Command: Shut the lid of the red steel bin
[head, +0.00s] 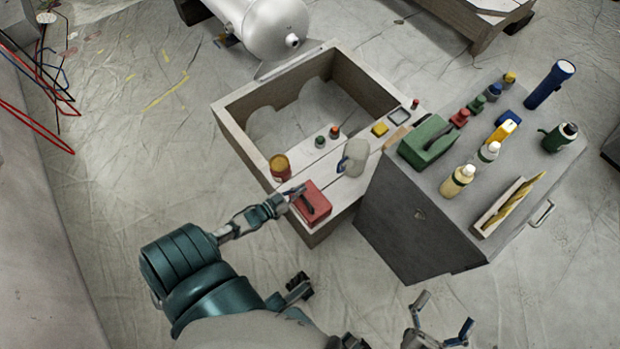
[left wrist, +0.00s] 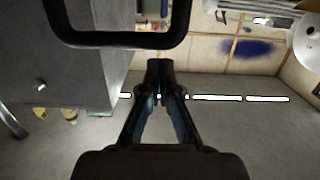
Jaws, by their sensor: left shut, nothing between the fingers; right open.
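The red steel bin (head: 318,212) sits on the near corner of the pale wooden bench frame in the head view. A dark handle-like bar lies across its top. The bin is too small here to tell whether its lid is fully down. My left gripper (head: 295,191) is shut and empty at the bin's upper left edge; I cannot tell whether it touches. In the left wrist view its fingertips (left wrist: 160,68) are together, below a dark loop (left wrist: 118,40) that I cannot identify surely. My right gripper (head: 442,318) is open and empty over the floor, far from the bin.
A grey cabinet (head: 415,225) with a green box (head: 428,143), bottles and a blue flashlight (head: 550,84) stands close on the right. The sheeted floor at left is mostly clear.

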